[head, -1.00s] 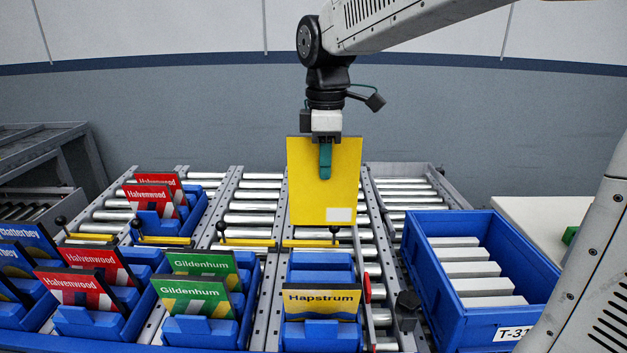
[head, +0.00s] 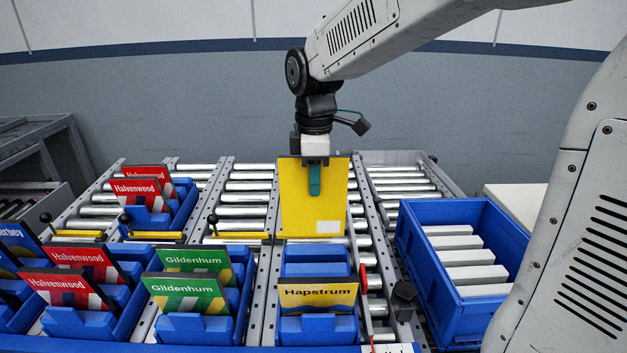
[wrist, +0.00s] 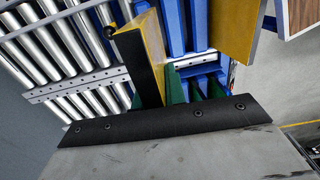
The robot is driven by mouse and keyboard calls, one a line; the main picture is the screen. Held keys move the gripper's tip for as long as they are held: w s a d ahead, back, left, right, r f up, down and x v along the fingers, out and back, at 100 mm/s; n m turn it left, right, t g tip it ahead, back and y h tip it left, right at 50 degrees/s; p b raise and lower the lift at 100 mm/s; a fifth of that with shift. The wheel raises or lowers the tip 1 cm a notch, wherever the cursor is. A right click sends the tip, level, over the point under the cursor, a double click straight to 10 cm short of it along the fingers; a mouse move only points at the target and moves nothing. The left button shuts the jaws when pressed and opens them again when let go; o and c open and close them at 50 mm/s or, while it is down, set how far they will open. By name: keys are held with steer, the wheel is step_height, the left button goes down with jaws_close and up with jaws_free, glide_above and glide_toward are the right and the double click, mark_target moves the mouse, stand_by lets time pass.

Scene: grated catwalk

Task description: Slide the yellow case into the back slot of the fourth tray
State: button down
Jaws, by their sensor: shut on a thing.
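The yellow case (head: 312,215) hangs upright from my gripper (head: 314,182), its plain yellow face with a small white label toward the head camera. My gripper is shut on its top edge; in the wrist view the green fingers (wrist: 178,88) are on either side of the case (wrist: 152,45). The fourth tray (head: 317,268) is blue and lies below and nearer the camera. It holds a yellow Hapstrum case (head: 317,294) in its front part; its slots behind that look empty. The case's lower edge appears just above and behind the tray's back end; contact cannot be told.
To the left stand blue trays with green Gildenhum cases (head: 187,292), red Halvenwood cases (head: 80,278) and blue ones. A blue bin (head: 430,270) with several white bars stands right. Roller lanes with metal rails run behind; black-knobbed yellow stops (head: 240,235) cross them.

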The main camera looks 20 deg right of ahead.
glide_above(317, 234)
steer(key=shift+w+a+f, duration=0.1)
steer(key=shift+w+f, duration=0.1)
steer(key=shift+f, duration=1.05)
steer(key=shift+w+f, duration=0.2)
steer(key=shift+f, duration=1.05)
steer(key=shift+s+d, duration=0.1)
steer(key=shift+d, duration=0.15)
steer(key=shift+f, duration=0.1)
steer(key=shift+f, duration=4.15)
steer(key=c, duration=1)
jaws_free()
steer(key=shift+o, duration=0.2)
